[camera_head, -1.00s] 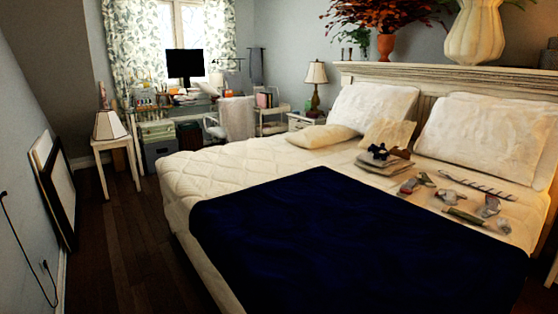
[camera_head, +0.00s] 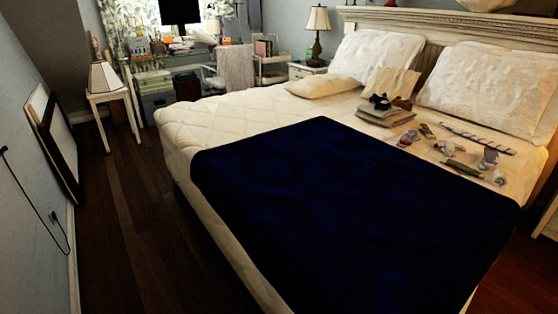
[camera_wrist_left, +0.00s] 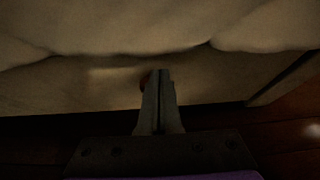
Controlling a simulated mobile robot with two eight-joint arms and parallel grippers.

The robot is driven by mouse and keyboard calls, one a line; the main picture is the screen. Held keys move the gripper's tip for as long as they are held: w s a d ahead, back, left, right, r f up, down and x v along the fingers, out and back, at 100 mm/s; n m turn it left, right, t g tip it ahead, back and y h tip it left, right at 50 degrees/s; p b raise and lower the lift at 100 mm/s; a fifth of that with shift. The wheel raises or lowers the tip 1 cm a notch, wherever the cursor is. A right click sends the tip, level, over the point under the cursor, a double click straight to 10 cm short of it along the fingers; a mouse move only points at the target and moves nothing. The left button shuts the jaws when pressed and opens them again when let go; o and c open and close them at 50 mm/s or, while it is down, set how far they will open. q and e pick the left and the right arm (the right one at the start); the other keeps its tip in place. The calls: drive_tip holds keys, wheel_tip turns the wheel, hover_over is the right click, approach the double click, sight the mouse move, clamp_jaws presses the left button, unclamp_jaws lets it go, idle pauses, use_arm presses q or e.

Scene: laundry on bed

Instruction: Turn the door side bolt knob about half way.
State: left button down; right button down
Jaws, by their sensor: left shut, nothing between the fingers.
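No door and no bolt knob can be made out in either view. My left gripper (camera_wrist_left: 160,76) shows only in the left wrist view. Its two fingers are together with nothing between them, and they point at the pale side of what looks like the bed. My right gripper is in neither view.
The bed (camera_head: 235,113) with a dark blue blanket (camera_head: 340,215) fills the middle and right. Small items and folded cloths (camera_head: 386,116) lie on it. A dark wood floor strip (camera_head: 120,200) runs clear along the left. Picture frames (camera_head: 55,145) lean on the left wall.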

use_arm(q)
drive_tip(key=s+a, duration=0.3)
drive_tip(key=a, duration=0.2)
drive_tip(key=shift+s, duration=0.25)
drive_tip(key=shift+r, duration=0.1)
